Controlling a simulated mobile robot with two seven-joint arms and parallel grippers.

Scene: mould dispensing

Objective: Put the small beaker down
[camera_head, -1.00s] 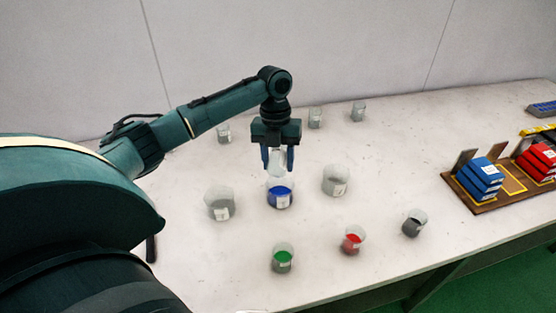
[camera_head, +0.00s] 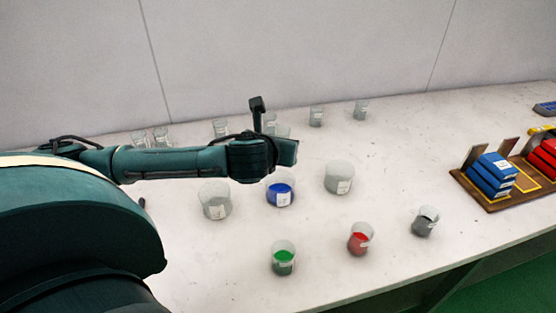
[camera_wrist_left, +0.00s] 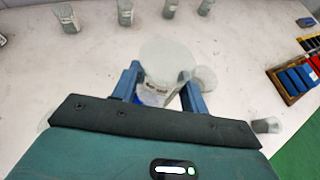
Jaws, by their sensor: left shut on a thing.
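My left gripper (camera_wrist_left: 160,92) is shut on the small beaker (camera_wrist_left: 165,62), a clear cup with a white label, held between its two blue fingers in the wrist view. In the head view my left wrist (camera_head: 262,156) covers most of the gripper, and a clear beaker, probably the held one, shows partly behind it (camera_head: 283,131). The wrist is above and behind the blue-filled beaker (camera_head: 280,194) in the picture. I cannot tell how high the held beaker is above the table. My right gripper is not in view.
Large clear beakers stand left (camera_head: 214,205) and right (camera_head: 338,180) of the blue one. Green (camera_head: 284,262), red (camera_head: 360,242) and dark (camera_head: 424,222) beakers stand in front. Several small clear beakers (camera_head: 316,116) line the back. A wooden board (camera_head: 492,205) with blue boxes is at right.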

